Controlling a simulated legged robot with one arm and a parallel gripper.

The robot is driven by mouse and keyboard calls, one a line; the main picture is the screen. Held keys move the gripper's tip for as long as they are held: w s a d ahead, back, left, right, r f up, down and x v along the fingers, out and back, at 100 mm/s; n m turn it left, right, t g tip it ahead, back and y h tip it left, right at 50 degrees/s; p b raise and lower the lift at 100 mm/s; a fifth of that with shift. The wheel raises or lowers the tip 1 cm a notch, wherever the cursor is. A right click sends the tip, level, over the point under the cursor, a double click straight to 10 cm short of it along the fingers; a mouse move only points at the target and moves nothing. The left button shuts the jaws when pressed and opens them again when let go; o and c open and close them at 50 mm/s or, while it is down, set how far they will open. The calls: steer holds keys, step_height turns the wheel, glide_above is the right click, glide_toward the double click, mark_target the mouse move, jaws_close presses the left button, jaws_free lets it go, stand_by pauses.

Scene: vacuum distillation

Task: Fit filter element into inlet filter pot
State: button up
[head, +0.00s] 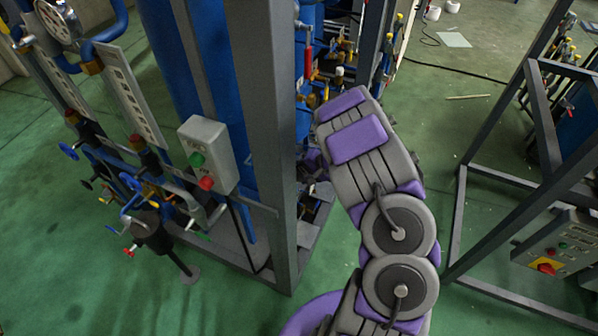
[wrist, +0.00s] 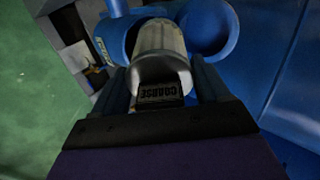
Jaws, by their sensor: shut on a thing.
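The filter element (wrist: 158,50) is a pale grey cylinder with a dark end tab marked "COARSE". My gripper (wrist: 161,88) is shut on it by this tab in the wrist view. The element points away from me, its far end at the mouth of a blue round housing (wrist: 129,42), which looks like the inlet filter pot. I cannot tell how far the element is inside it. In the head view my gripper (head: 312,165) is mostly hidden behind my arm and the grey post, and the element and pot cannot be made out.
A second blue round part (wrist: 212,32) sits just right of the element. A large blue surface (wrist: 285,70) fills the right side. In the head view a thick grey post (head: 262,140) stands left of my arm. Another dark frame (head: 460,210) stands right, with clear green floor between.

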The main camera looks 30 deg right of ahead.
mark_target(299, 166)
step_height(299, 166, up, 5)
steer(key=shift+r+p, duration=0.15)
steer(key=shift+p, duration=0.95)
steer(key=s+d+p, duration=0.4)
steer(key=s+d, duration=0.8)
steer(key=s, duration=0.3)
steer(key=shift+s, duration=0.2)
steer(key=w+a+b, duration=0.1)
steer(key=w+a, duration=0.3)
steer(key=w, duration=0.1)
steer(key=w+a+b, duration=0.2)
steer(key=w+a, duration=0.2)
steer(key=w, duration=0.1)
steer(key=w+a+b, duration=0.1)
steer(key=w+a, duration=0.3)
steer(key=w, duration=0.2)
steer(key=shift+a+f+b, duration=0.2)
steer(key=shift+f+b, duration=0.05)
steer(key=shift+b, duration=0.05)
steer(key=shift+s+d+f+b, duration=0.1)
steer(key=shift+s+f+b, duration=0.2)
steer(key=shift+f, duration=0.45)
steer(key=shift+d+f+b, duration=0.1)
steer(key=shift+f+b, duration=0.6)
steer(key=shift+f, duration=0.6)
steer(key=shift+w+f+p, duration=0.2)
steer(key=shift+f+p, duration=0.35)
steer(key=shift+f, duration=0.6)
steer(key=o, duration=1.3)
